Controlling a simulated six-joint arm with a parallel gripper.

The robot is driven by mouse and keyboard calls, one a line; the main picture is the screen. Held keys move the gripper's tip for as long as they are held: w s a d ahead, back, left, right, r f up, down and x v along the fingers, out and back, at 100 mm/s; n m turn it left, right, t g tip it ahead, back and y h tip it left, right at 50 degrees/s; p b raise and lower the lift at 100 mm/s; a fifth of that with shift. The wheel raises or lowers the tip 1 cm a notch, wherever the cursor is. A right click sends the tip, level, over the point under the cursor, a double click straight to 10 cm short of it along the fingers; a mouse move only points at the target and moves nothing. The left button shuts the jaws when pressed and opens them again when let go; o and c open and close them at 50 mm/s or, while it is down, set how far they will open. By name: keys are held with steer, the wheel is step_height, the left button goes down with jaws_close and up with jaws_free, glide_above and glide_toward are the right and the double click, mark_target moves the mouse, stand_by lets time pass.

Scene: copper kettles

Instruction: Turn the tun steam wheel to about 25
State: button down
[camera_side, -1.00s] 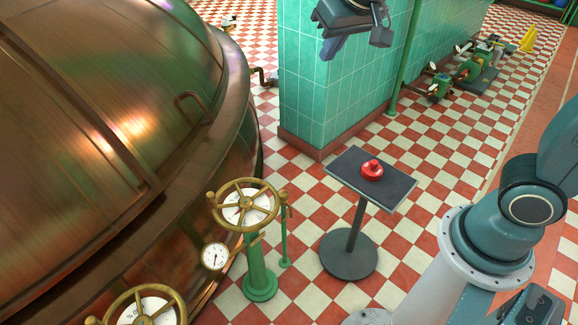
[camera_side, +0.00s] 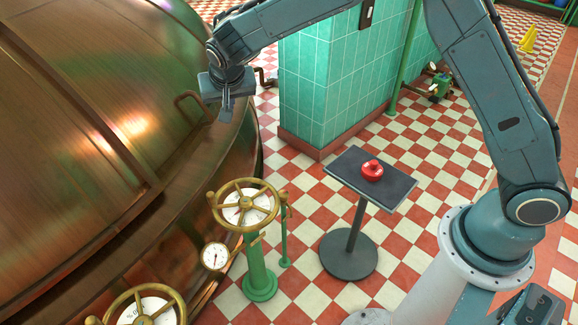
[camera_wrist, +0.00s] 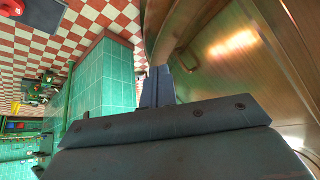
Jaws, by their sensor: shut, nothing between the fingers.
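A brass handwheel with a white dial (camera_side: 243,205) stands on a green pedestal (camera_side: 258,272) beside the large copper kettle (camera_side: 95,120). A second brass handwheel with a white dial (camera_side: 147,309) is cut off at the bottom left of the side view. I cannot tell from any label which one is the tun steam wheel, and the dial readings are too small to read. My gripper (camera_side: 226,114) is shut and empty, pointing down, above and apart from the pedestal wheel. Its closed fingers also show in the wrist view (camera_wrist: 158,88); no wheel shows there.
A small round gauge (camera_side: 215,256) sits at the left of the pedestal wheel. A stand with a red button (camera_side: 372,170) is to the right. A green tiled pillar (camera_side: 335,75) rises behind. The kettle's curved wall is close to my gripper in the wrist view (camera_wrist: 235,75).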

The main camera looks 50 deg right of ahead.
steer(key=w+a+f, duration=0.1)
steer(key=a+f, duration=0.2)
steer(key=f, duration=0.4)
steer(key=w+a+f+t+h, duration=0.1)
steer(key=a+f, duration=0.1)
steer(key=f, duration=0.5)
steer(key=w+a+f+m, duration=0.1)
steer(key=w+a+f, duration=0.1)
steer(key=f, duration=0.5)
steer(key=shift+a+f+h, duration=0.3)
steer(key=shift+a+h, duration=0.1)
steer(key=shift+a, duration=0.4)
steer(key=shift+w, duration=0.15)
steer(key=shift+w+d+f, duration=0.3)
steer(key=shift+w+f, duration=0.05)
steer(key=shift+f, duration=1)
steer(key=shift+w+d+f, duration=0.25)
steer(key=shift+w+f, duration=0.15)
steer(key=shift+f, duration=0.9)
steer(key=shift+w+d+f, duration=0.3)
steer(key=shift+w+f, duration=0.05)
steer(key=shift+f, duration=1)
